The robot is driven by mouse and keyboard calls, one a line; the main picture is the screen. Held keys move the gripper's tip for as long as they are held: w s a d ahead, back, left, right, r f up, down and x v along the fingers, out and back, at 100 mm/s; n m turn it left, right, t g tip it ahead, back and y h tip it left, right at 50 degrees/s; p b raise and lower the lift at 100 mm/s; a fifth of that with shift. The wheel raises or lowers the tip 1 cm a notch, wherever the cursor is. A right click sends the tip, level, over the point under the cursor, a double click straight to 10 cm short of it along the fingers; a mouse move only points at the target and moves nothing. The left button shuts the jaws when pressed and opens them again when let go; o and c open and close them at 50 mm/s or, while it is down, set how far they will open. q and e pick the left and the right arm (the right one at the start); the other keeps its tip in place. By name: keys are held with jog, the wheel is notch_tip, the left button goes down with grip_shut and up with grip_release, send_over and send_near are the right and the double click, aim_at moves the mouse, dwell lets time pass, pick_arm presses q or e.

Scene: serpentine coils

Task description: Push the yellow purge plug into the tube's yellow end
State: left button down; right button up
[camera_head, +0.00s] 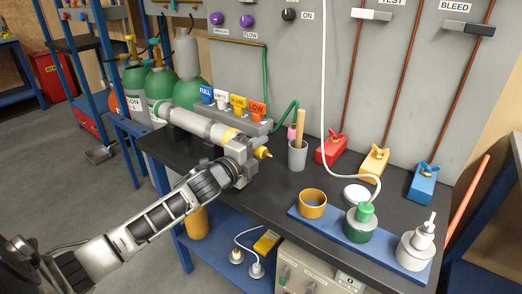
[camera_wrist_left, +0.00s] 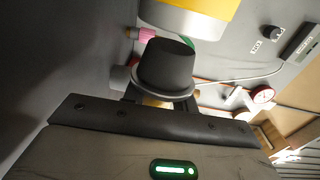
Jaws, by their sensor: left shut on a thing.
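The grey-white tube (camera_head: 200,124) lies along the back of the bench, and its yellow end (camera_head: 230,135) faces right toward my left gripper (camera_head: 246,158). The gripper is shut on the yellow purge plug (camera_head: 262,152), whose yellow part sticks out to the right of the jaws. In the left wrist view the plug shows a dark tapered nose with a flange (camera_wrist_left: 166,66), pointing up toward the tube's yellow end (camera_wrist_left: 205,16). The nose is outside the end and close to it; I cannot tell the exact gap. My fingers mostly hide the plug's yellow part. My right gripper is out of view.
A grey cup (camera_head: 298,156) with tools stands right of the gripper. Red, yellow and blue blocks (camera_head: 332,150) line the panel. A blue tray (camera_head: 345,238) with containers is at front right. Bare dark bench (camera_head: 255,195) lies between the gripper and the tray.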

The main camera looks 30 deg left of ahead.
pick_arm(q)
jog(key=shift+a, duration=0.25)
dwell(0.5)
jog(key=shift+w+a+r, duration=0.1)
jog(key=shift+a, duration=1.1)
jog(key=shift+a, duration=0.2)
jog(key=shift+a, duration=0.45)
jog(key=c, duration=1)
grip_release()
jog(key=shift+c, duration=0.2)
